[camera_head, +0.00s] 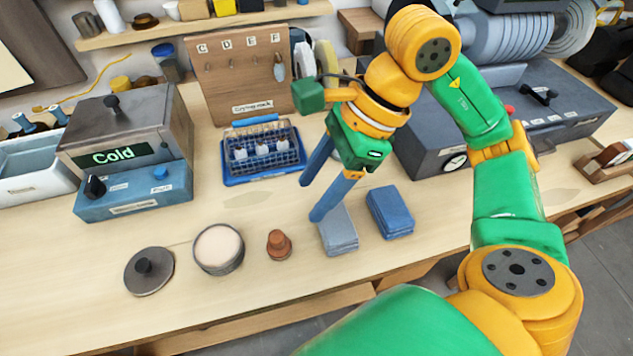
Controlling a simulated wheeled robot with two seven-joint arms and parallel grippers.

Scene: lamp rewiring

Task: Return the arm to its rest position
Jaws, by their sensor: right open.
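My right arm (458,90), green and yellow, comes in from the lower right and reaches over the workbench (300,215). Its gripper (310,200) has two blue fingers that stand apart, with nothing between them. The fingers point down and left. One fingertip is in front of the grey folded cloth (340,238); whether it touches the cloth I cannot tell. The other fingertip is over the bench, in front of the blue wire rack (262,155). My left gripper is not in view.
A blue cloth stack (390,212), an orange-brown knob (279,244), an open round tin (219,249) and its dark lid (149,271) lie along the front. A box marked Cold (120,150) stands left. A grey machine (440,160) stands behind my arm. Bare bench lies left of the fingers.

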